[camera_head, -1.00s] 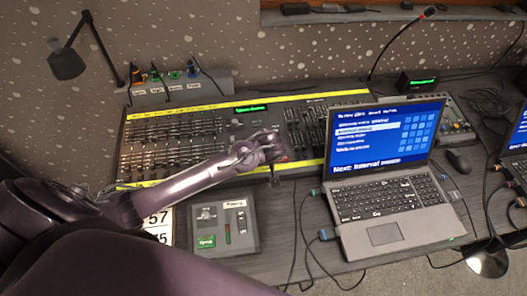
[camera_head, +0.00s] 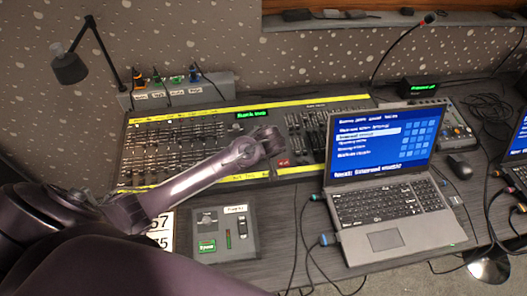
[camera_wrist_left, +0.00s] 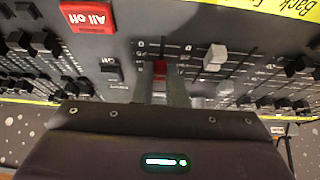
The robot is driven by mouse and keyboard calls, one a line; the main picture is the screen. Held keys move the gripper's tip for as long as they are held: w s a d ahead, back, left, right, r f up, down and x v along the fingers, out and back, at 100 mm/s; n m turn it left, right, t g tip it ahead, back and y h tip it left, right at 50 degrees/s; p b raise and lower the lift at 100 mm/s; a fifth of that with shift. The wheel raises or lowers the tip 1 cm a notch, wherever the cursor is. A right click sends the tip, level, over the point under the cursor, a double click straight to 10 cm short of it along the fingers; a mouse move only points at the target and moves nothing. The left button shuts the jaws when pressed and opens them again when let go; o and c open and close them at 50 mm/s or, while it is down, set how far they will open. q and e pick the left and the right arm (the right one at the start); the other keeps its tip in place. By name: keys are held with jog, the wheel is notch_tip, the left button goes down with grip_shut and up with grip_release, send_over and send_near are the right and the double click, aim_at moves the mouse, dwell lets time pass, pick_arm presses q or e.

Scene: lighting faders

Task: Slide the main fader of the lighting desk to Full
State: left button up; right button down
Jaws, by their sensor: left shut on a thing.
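The lighting desk (camera_head: 215,118) is a long dark panel with yellow label strips and rows of sliders, against the back wall. My left gripper (camera_head: 268,160) reaches over its middle, and its fingertips are hard to make out in the head view. In the left wrist view, its fingers (camera_wrist_left: 162,88) are shut on a red fader knob (camera_wrist_left: 160,69) in a slot with scale marks beside it. The knob's label is not readable, and the fingers hide part of its slot. My right gripper is not in view.
A red "All off" button (camera_wrist_left: 88,16) and a dark switch (camera_wrist_left: 112,72) lie left of the fingers in the wrist view; a pale fader knob (camera_wrist_left: 215,57) lies right. A laptop (camera_head: 385,200) stands right of my arm, and a small control box (camera_head: 224,246) in front.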

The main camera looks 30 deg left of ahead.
pick_arm(q)
jog(key=shift+w+a+r, duration=0.1)
jog(key=shift+w+a, duration=0.8)
jog(key=shift+w, duration=0.3)
jog(key=o, duration=0.4)
jog(key=shift+r, duration=0.1)
jog(key=shift+r+p, duration=1.25)
jog(key=shift+f, duration=0.1)
jog(key=shift+s+d, duration=0.1)
jog(key=b+v, duration=0.1)
jog(key=v, duration=0.6)
jog(key=shift+s+d+r, duration=0.1)
jog(key=shift+s+r, duration=0.05)
jog(key=shift+r, duration=0.2)
